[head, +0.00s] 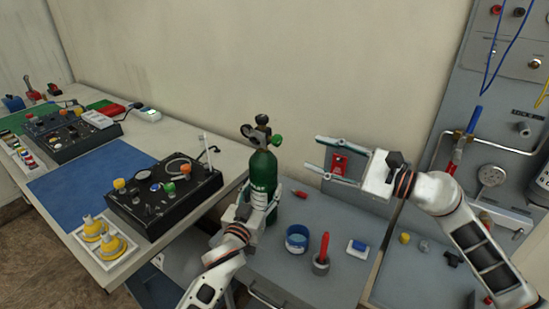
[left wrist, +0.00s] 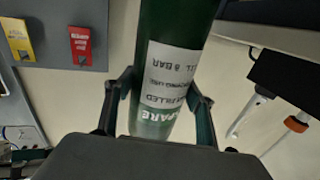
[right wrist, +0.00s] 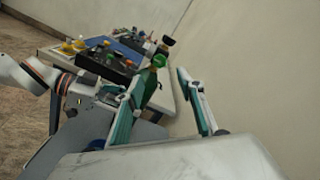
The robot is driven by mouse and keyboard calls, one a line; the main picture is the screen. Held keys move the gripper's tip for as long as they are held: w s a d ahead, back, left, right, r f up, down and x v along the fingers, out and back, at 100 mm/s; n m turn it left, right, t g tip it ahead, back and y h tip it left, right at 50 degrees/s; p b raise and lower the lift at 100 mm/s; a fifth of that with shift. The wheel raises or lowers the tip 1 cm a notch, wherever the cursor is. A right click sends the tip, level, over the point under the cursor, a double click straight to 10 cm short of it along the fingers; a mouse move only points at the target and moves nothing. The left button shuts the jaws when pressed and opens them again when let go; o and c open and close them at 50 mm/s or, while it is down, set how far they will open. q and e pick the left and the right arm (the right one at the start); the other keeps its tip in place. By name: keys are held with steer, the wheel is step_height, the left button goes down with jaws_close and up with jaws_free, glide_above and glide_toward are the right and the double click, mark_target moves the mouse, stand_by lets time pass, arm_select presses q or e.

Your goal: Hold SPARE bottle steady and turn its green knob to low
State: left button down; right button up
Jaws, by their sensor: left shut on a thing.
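The green SPARE bottle (head: 263,170) stands upright on the grey surface, its white label facing my left wrist camera (left wrist: 167,75). My left gripper (head: 262,200) is shut around the bottle's body, with one finger on each side of the label. The green knob (head: 276,140) sticks out on the right of the bottle's neck, beside a gauge (head: 247,130) and a black top knob (head: 262,119). My right gripper (head: 322,157) is open and empty, to the right of the knob and apart from it. In the right wrist view the green knob (right wrist: 158,61) shows between the fingers.
A black control box (head: 165,195) and yellow items in a white tray (head: 104,243) are on the table at left. A grey panel (head: 480,110) is at right.

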mark_target(280, 140)
steer(key=w+a+m, duration=0.1)
steer(key=w+a, duration=0.1)
steer(key=a, duration=0.1)
steer(key=w+a+m, duration=0.2)
steer(key=a, duration=0.1)
steer(key=w+a+m, duration=0.2)
steer(key=a, duration=0.1)
steer(key=shift+w+r, duration=0.1)
steer(key=shift+w, duration=0.1)
stand_by(0.4)
steer(key=shift+m, duration=0.3)
jaws_close()
